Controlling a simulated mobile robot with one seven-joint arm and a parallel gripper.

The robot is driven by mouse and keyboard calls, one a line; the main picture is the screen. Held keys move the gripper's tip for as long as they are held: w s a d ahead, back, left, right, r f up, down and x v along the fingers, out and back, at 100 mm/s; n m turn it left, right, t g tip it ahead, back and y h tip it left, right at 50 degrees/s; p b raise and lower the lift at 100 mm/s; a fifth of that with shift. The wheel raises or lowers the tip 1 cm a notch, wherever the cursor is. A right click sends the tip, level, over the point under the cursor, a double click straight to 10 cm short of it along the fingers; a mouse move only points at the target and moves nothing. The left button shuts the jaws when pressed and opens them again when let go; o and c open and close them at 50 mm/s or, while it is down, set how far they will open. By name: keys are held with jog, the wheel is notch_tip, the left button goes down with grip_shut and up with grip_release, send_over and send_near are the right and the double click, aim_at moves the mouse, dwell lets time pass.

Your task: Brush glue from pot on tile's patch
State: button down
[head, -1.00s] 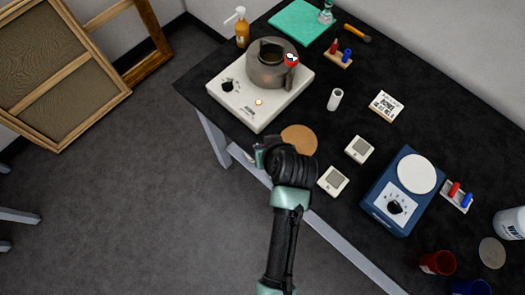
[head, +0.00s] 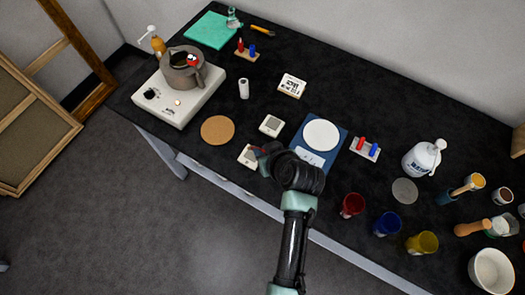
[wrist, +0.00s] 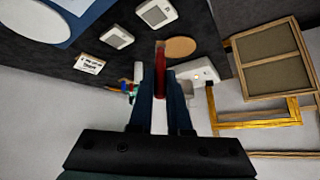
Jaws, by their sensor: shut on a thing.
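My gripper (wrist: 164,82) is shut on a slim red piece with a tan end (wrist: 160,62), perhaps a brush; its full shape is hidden. In the head view my gripper (head: 262,152) is above the table's front edge, partly covering the nearer of two white square pieces with grey patches. These look like tiles: the nearer one (head: 247,156) and the farther one (head: 271,125). They also show in the wrist view, one nearer the top (wrist: 156,12) and one to its left (wrist: 117,37). The grey pot (head: 180,74) stands on a white hotplate (head: 168,105), left of my gripper.
A cork disc (head: 217,130) lies between hotplate and tiles. A blue scale-like device (head: 311,159) with a white round plate is just right of my gripper. A white cylinder (head: 244,88) and a printed block (head: 292,84) stand behind. Coloured cups (head: 388,224) stand front right.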

jog(key=shift+a+f+b, duration=0.1)
jog(key=shift+f+b, duration=0.5)
jog(key=shift+f, duration=0.3)
notch_tip(320, 180, down, 4)
jog(key=b, duration=0.3)
jog(key=shift+f+b, duration=0.85)
jog(key=shift+b, duration=0.1)
jog(key=shift+w, duration=0.1)
